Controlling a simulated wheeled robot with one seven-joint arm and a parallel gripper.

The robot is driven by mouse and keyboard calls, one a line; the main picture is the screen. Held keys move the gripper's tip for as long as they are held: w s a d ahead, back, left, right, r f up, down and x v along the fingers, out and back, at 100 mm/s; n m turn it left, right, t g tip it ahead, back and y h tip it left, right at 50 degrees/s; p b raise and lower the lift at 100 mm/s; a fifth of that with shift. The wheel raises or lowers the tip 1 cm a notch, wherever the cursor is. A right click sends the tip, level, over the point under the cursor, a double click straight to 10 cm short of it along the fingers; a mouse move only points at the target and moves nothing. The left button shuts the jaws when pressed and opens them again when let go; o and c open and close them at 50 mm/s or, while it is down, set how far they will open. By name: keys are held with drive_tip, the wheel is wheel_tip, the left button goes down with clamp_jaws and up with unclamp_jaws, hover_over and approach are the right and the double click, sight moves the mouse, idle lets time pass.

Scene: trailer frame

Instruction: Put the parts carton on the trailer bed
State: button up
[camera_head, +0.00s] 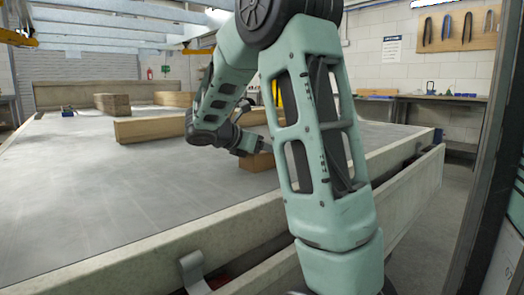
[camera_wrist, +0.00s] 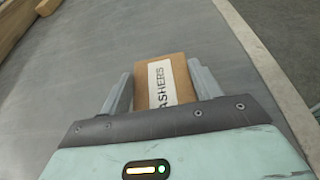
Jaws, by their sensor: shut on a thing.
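The parts carton (camera_wrist: 178,71) is a small brown box with a white label that reads "ASHERS" in the wrist view. It sits between the two fingers of my gripper (camera_wrist: 161,90), which is shut on it. In the head view the carton (camera_head: 257,162) shows just below my gripper (camera_head: 252,150), partly hidden by my arm. It is over the grey trailer bed (camera_head: 110,190), near the right side rail. It looks to be at or very near the bed surface, but I cannot tell whether it touches.
A long wooden beam (camera_head: 150,129) lies on the bed beyond the carton. A stack of timber (camera_head: 112,103) lies farther back. A raised side rail (camera_head: 200,238) edges the bed on the near side. The left part of the bed is clear.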

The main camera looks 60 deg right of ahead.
drive_tip(key=o, duration=1.2)
drive_tip(key=shift+w+a+r, duration=0.1)
drive_tip(key=shift+a+r, duration=0.1)
drive_tip(key=shift+p+v, duration=2.45)
drive_tip(key=shift+v, duration=3.3)
drive_tip(key=shift+f, duration=0.1)
